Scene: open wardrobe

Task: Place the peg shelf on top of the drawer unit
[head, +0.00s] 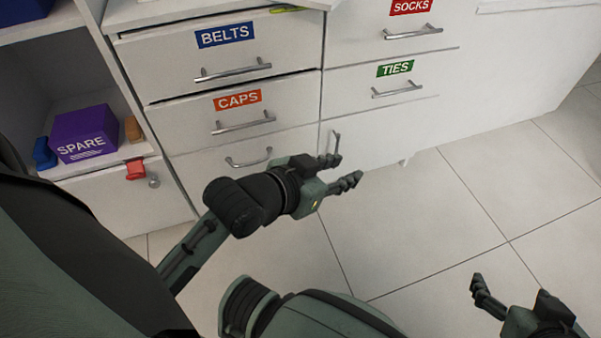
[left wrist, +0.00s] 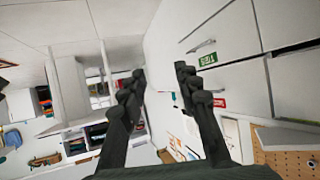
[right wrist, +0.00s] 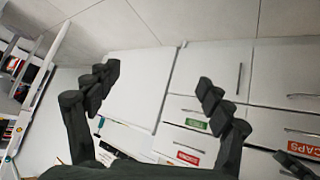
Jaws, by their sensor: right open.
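The white drawer unit (head: 290,95) fills the top of the head view, with drawers labelled BELTS, CAPS, SOCKS and TIES. Only a strip of its top shows, at the upper edge. My left gripper (head: 344,171) is open and empty, in front of the lower drawers. My right gripper (right wrist: 158,80) is open and empty, with the drawer fronts beyond it; in the head view it is partly cut off at lower right. A tan panel with holes (left wrist: 285,158) shows at the corner of the left wrist view; I cannot tell whether it is the peg shelf.
An open compartment at left holds a purple SPARE box (head: 84,133), with a blue item (head: 44,153) and an orange item (head: 133,129) beside it. A red item (head: 135,169) is below. Metal handles stick out from the drawers. The tiled floor (head: 430,225) at right is clear.

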